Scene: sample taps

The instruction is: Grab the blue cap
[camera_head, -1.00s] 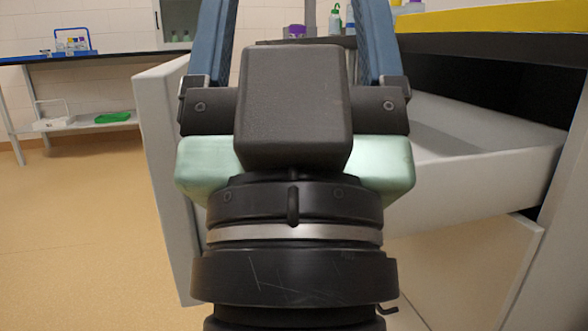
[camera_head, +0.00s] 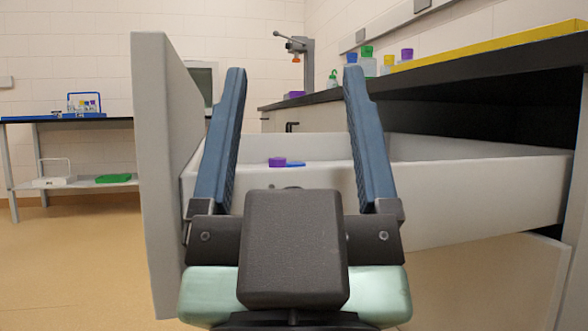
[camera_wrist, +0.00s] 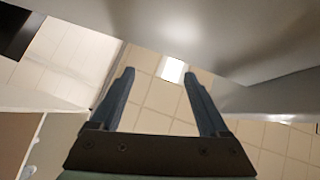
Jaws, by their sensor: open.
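A small blue cap (camera_head: 295,164) lies inside the open white drawer (camera_head: 480,197) in the head view, seen low over the near drawer wall. A purple cap (camera_head: 277,161) is just left of it. My gripper (camera_head: 295,72) is open and empty, with its two blue fingers pointing up and spread apart. In the picture the cap shows between the fingers, but it lies farther off, beyond them. The wrist view shows the open gripper (camera_wrist: 158,74) too, with no cap in sight.
The drawer's tall front panel (camera_head: 158,175) stands close on the left. The dark counter (camera_head: 480,68) overhangs the drawer on the right, with a yellow strip (camera_head: 490,47) and several capped bottles (camera_head: 367,66) on it. A table (camera_head: 70,121) stands far left across open floor.

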